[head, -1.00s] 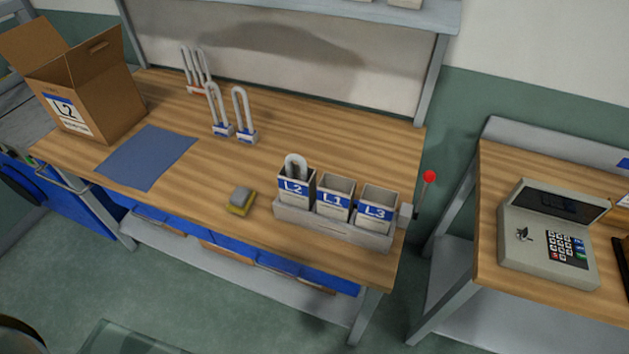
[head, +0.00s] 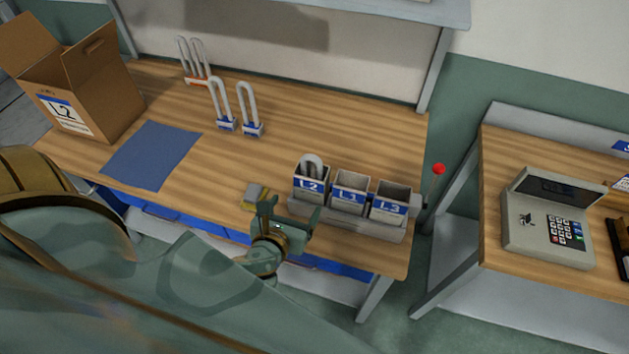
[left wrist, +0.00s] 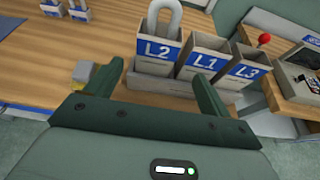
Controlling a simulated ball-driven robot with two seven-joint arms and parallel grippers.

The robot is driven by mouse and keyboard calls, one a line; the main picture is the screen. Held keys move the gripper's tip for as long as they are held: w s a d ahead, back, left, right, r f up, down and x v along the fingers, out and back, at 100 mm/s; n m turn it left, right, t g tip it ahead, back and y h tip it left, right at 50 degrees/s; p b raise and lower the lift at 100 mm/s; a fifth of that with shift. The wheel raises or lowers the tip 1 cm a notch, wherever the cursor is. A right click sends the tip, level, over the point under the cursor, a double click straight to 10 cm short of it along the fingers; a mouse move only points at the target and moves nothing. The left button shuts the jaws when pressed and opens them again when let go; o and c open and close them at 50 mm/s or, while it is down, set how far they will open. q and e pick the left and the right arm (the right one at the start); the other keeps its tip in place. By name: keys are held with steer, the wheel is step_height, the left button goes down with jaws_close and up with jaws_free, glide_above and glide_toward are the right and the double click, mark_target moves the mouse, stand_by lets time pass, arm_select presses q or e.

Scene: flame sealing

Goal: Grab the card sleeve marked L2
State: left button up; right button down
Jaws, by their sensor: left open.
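The card sleeve marked L2 (head: 311,183) is a grey open-topped holder with a blue label. It stands upright at the left end of a grey rack (head: 350,222), with a pale looped piece (head: 312,164) sticking out of its top. Sleeves L1 (head: 349,191) and L3 (head: 389,201) stand to its right. My left gripper (head: 292,212) is open and empty, at the table's front edge just in front of the rack. In the left wrist view the L2 sleeve (left wrist: 158,52) shows beyond and between the open fingers (left wrist: 168,85), apart from them. My right gripper is not in view.
A grey and yellow block (head: 255,195) lies left of the rack. Several white looped pieces (head: 236,110) stand at the back. A cardboard box marked L2 (head: 85,95) and a blue mat (head: 152,156) are at left.

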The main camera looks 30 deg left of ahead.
mark_target(309, 183)
arm_select(q)
steer(key=x, duration=0.9)
steer(key=shift+b, duration=0.3)
steer(key=x, duration=0.5)
steer(key=shift+w+a+r, duration=0.2)
steer(key=shift+w, duration=0.25)
steer(key=shift+r, duration=0.1)
steer(key=c, duration=0.9)
